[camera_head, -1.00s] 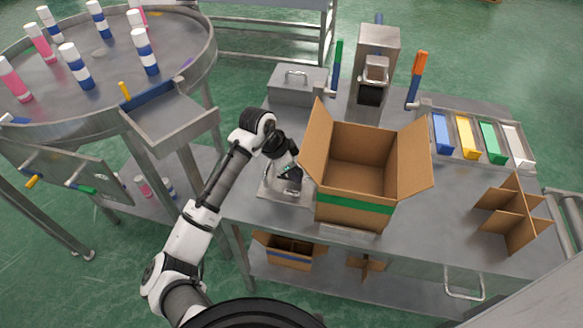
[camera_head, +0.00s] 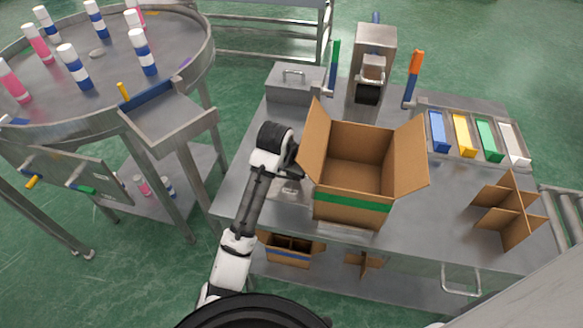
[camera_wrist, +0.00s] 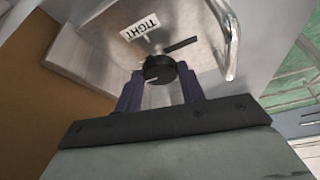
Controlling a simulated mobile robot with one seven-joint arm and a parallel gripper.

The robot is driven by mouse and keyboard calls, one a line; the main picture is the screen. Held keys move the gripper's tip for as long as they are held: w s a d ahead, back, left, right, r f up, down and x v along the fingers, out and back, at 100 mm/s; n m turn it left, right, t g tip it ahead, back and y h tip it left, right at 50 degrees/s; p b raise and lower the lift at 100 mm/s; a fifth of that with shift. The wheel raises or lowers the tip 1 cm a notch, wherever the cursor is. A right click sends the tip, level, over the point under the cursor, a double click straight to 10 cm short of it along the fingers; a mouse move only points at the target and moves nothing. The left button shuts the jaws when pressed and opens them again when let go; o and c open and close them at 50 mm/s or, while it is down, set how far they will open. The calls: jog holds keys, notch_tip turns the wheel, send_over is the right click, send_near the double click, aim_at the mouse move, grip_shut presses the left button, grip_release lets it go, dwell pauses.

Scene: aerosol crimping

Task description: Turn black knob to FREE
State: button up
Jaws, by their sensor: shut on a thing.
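The black knob (camera_wrist: 159,71) sits on a metal plate (camera_wrist: 105,32) in the wrist view. A white label reading TIGHT (camera_wrist: 141,27) is beside it, and a dark bar (camera_wrist: 181,45) lies on the other side. No FREE label can be made out. My gripper (camera_wrist: 160,84) has its two dark fingers on either side of the knob and is shut on it. A pale mark shows on the knob's face. In the head view my arm and the box hide the knob; only part of the metal plate (camera_head: 291,190) shows there.
An open cardboard box (camera_head: 352,204) with a green stripe stands close to the right of my gripper. A curved metal handle (camera_wrist: 232,45) rises near the knob. A lidded metal box (camera_head: 292,90) stands behind.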

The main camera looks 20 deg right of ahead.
dwell(0.4)
jog(key=o, duration=1)
jog(key=shift+r, duration=0.1)
jog(key=shift+s+r+b, duration=0.1)
jog(key=shift+r+b, duration=0.15)
jog(key=shift+b, duration=0.15)
jog(key=s+a, duration=0.1)
jog(key=s+a+b, duration=0.1)
jog(key=s+a, duration=0.1)
jog(key=s+a+b, duration=0.1)
jog(key=a, duration=0.1)
jog(key=shift+s+r, duration=0.25)
jog(key=shift+s, duration=0.1)
jog(key=shift+s+a+r+p, duration=0.1)
jog(key=shift+s+a+p, duration=0.45)
jog(key=shift+s+a, duration=0.3)
jog(key=shift+s+a+p, duration=0.3)
jog(key=shift+s+a, duration=0.7)
jog(key=shift+a, duration=0.1)
